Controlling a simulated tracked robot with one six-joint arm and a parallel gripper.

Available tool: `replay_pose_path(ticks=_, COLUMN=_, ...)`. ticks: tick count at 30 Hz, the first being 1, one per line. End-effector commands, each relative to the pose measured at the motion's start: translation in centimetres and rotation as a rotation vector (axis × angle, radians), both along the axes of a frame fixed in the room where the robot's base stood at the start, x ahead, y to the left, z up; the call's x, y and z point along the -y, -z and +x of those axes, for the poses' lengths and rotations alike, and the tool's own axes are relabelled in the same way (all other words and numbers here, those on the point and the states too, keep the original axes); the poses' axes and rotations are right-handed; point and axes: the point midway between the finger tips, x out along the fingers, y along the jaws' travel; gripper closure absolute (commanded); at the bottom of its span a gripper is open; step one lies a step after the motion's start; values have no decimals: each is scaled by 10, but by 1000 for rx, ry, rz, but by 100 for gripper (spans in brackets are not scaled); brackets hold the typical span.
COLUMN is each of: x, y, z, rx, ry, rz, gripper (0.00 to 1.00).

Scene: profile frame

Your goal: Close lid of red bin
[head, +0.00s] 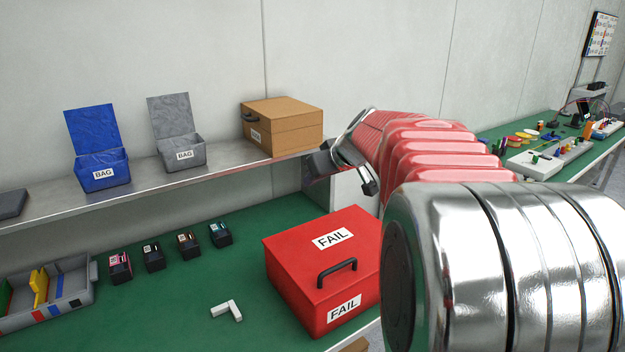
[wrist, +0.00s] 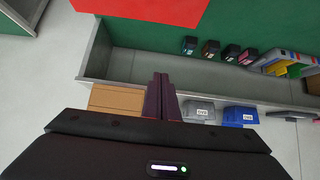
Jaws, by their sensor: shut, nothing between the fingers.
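The red bin (head: 290,272) stands on the green worktop at the middle right of the head view. Its lid (head: 300,245), marked FAIL and with a black handle, lies flat and closed over the box. In the wrist view only part of the red bin (wrist: 150,8) shows at the top edge. My gripper (head: 345,165) is above and behind the bin in the head view, near the shelf's right end, apart from the lid. In the wrist view my gripper's fingers (wrist: 161,97) are together and empty.
A steel shelf (head: 50,214) runs behind, holding an open blue bin (head: 100,180), an open grey bin (head: 185,153) and a closed cardboard-coloured box (head: 283,125). Several small dark boxes (head: 153,258), a divided tray (head: 70,302) and a white L-shaped piece (head: 227,311) lie on the green worktop (head: 185,300).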

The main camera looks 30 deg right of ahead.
Motion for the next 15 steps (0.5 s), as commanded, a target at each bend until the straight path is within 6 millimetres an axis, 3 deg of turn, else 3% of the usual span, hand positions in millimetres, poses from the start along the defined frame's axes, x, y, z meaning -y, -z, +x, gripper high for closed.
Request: replay_pose_path(ticks=15, x=-1, y=-39, z=4, rx=1, ry=-2, rz=-1, gripper=100)
